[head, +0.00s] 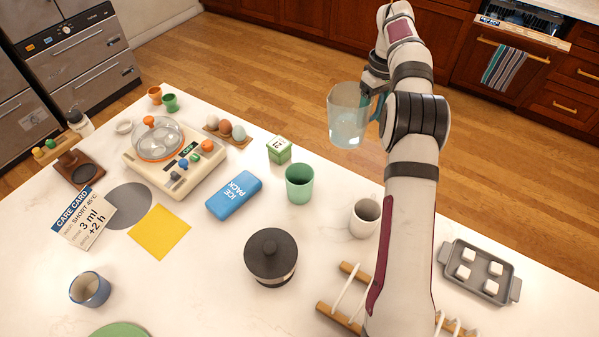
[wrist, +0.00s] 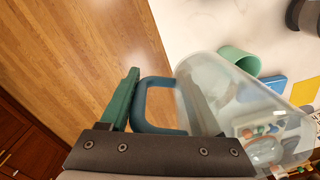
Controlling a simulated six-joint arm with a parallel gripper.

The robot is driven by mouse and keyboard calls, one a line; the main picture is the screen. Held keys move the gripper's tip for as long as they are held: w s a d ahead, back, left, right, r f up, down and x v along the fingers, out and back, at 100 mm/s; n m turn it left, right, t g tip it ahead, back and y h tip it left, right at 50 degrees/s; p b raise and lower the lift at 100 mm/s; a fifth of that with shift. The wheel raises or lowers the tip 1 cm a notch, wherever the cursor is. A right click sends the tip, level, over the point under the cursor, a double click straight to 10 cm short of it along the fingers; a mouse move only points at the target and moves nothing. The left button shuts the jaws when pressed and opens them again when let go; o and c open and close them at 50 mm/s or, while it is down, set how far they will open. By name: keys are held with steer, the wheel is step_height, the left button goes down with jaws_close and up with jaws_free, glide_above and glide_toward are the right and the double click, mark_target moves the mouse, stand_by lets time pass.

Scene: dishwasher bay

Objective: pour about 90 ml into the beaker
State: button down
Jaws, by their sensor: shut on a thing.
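My gripper (head: 375,92) is shut on the handle of a clear jug (head: 349,112) and holds it up in the air, near upright. Some pale liquid shows low in the jug. In the wrist view the jug (wrist: 215,85) and its blue handle (wrist: 142,104) are close to the camera, beside a green finger. No vessel is clearly marked as the beaker. A green, open-topped cup (head: 299,184) stands upright on the counter, below and left of the jug and apart from it. It also shows in the wrist view (wrist: 243,62). Its contents cannot be made out.
A white mug (head: 365,217), a dark-lidded pot (head: 271,257), a blue ice pack (head: 234,196) and a small green-white box (head: 279,150) stand around the green cup. A domed appliance (head: 174,157) is left, a grey tray (head: 479,271) right, and a wooden rack (head: 345,318) in front.

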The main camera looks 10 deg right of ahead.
mark_target(363, 136)
steer(key=d+f, duration=0.3)
steer(key=f, duration=1.1)
steer(key=shift+s+d+f+m, duration=0.2)
steer(key=shift+s+f+m, duration=0.1)
steer(key=shift+s+f, duration=0.05)
steer(key=shift+r, duration=0.15)
steer(key=shift+s+a+r+t+h, duration=0.3)
steer(key=shift+a+r+h, duration=0.65)
steer(key=shift+r+h, duration=0.8)
steer(key=shift+s+a+r+t+h, duration=0.1)
steer(key=shift+a+r+t+h, duration=0.35)
steer(key=shift+a+r+h, duration=0.9)
steer(key=shift+s+a+r+t+h, duration=0.15)
steer(key=shift+a+r+t+h, duration=0.3)
steer(key=shift+r+h, duration=1.65)
steer(key=shift+a+r+h, duration=0.1)
steer(key=shift+a+h, duration=0.1)
steer(key=shift+h, duration=0.3)
steer(key=shift+a+r+h, duration=0.15)
steer(key=shift+r+h, duration=0.15)
steer(key=shift+r, duration=0.05)
